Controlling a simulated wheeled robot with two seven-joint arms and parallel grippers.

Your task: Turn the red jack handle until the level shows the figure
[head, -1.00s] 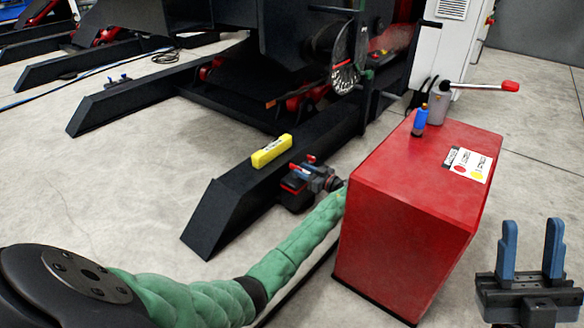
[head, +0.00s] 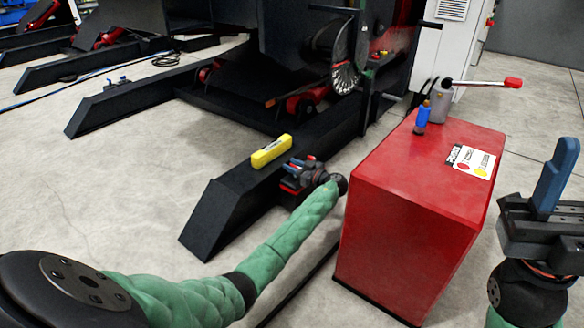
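The yellow level (head: 271,151) lies on top of the black beam foot; its reading is too small to make out. My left gripper (head: 297,172) is small, at the near side of that beam, just right of and below the level. Its blue fingers are mixed with red parts there, likely the red jack handle (head: 290,186). I cannot tell whether the fingers grip it. The jack under the handle is hidden by gripper and beam. My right gripper (head: 565,190) is at the right edge, with one blue finger showing and the other out of frame; it holds nothing visible.
A large red cabinet (head: 415,215) stands between my arms, with a blue-handled item (head: 423,116), a label, and a red-tipped lever (head: 485,83) on or behind its top. The dark positioner (head: 280,60) fills the back. Pale floor (head: 120,190) is clear at left.

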